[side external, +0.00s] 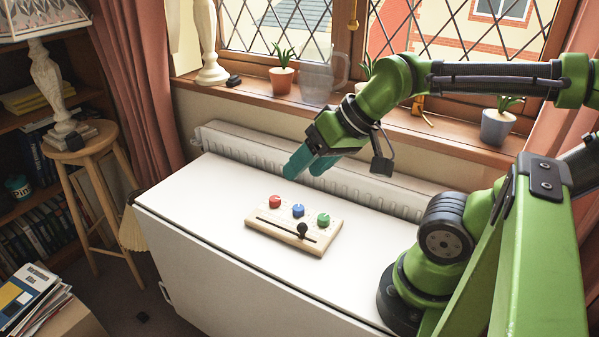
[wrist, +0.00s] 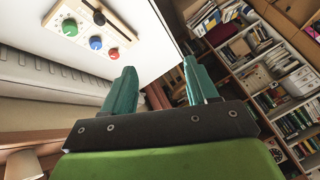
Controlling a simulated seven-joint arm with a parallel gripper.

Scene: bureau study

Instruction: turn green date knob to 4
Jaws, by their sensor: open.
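A light wooden board (side external: 268,234) lies on the white table, and it also shows at the upper left of the wrist view (wrist: 105,18). It carries a red knob (side external: 275,202), a blue knob (side external: 298,210) and a green knob (side external: 323,220) in a row. The green knob is at the right end in the side view and also shows in the wrist view (wrist: 69,27). A black slider knob (side external: 302,229) sits in a slot in front of them. My gripper (side external: 300,172) is open and empty, above and behind the board, apart from the knobs. The dial numbers are too small to read.
The white table (side external: 200,215) is clear around the board. A white radiator (side external: 255,150) runs behind it. The window sill holds potted plants (side external: 282,80) and a glass jug (side external: 318,82). A stool with a lamp (side external: 75,150) stands left.

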